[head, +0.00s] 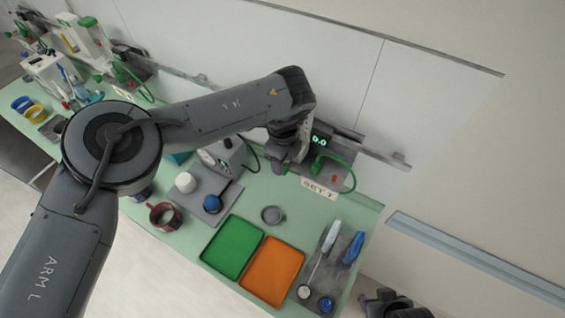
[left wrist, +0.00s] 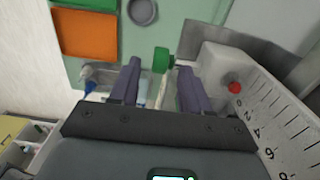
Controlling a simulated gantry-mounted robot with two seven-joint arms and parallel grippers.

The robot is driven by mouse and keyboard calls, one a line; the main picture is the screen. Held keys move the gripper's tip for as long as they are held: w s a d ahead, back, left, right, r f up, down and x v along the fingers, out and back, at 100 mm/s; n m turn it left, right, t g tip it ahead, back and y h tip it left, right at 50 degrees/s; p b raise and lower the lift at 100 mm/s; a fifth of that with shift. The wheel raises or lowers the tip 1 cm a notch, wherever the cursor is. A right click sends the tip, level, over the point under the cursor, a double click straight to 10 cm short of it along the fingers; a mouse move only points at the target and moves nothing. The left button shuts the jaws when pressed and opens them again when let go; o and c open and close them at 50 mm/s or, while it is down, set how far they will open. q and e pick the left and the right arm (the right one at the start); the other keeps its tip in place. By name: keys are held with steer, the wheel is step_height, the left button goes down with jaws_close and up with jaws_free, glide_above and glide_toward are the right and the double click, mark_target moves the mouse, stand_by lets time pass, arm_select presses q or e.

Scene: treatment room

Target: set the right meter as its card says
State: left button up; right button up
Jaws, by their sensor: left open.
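The right meter (head: 322,160) is a dark unit against the back wall with a lit green display (head: 319,141) that seems to read 0.0. A card (head: 318,188) reading SET 7 lies in front of it. In the left wrist view a green knob (left wrist: 162,58) shows just beyond my fingertips, near a white block with a red button (left wrist: 235,88) and a numbered scale (left wrist: 275,125). My left gripper (head: 283,163) is at the meter's left side; in the left wrist view (left wrist: 158,72) its fingers are apart and empty. A dark piece (head: 395,304) at the bottom edge appears to be my right gripper, cut off.
A green tray (head: 232,246), an orange tray (head: 270,270) and a grey bowl (head: 272,215) stand in front. A green cable (head: 347,170) loops at the meter's right. Another device (head: 222,156) with a dial stands left. Tools lie on a grey mat (head: 333,270).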

arm_select(q)
steer(key=shift+f, duration=1.5)
steer(key=shift+c, duration=0.5)
steer(key=shift+d, duration=0.1)
jaws_close()
steer(key=h, duration=0.1)
steer(key=g+h, duration=0.1)
steer(key=h, duration=0.1)
steer(key=shift+w+a+b, duration=0.15)
steer(key=shift+a+b, duration=0.15)
steer(key=shift+b, duration=0.05)
steer(key=shift+w+a+f+g+h+b, duration=0.1)
steer(key=shift+f+g+h+b, duration=0.05)
steer(key=shift+g+h+b, duration=0.7)
steer(key=shift+a+h+b, duration=0.1)
steer(key=shift+h+b, duration=0.55)
steer(key=shift+h, duration=0.2)
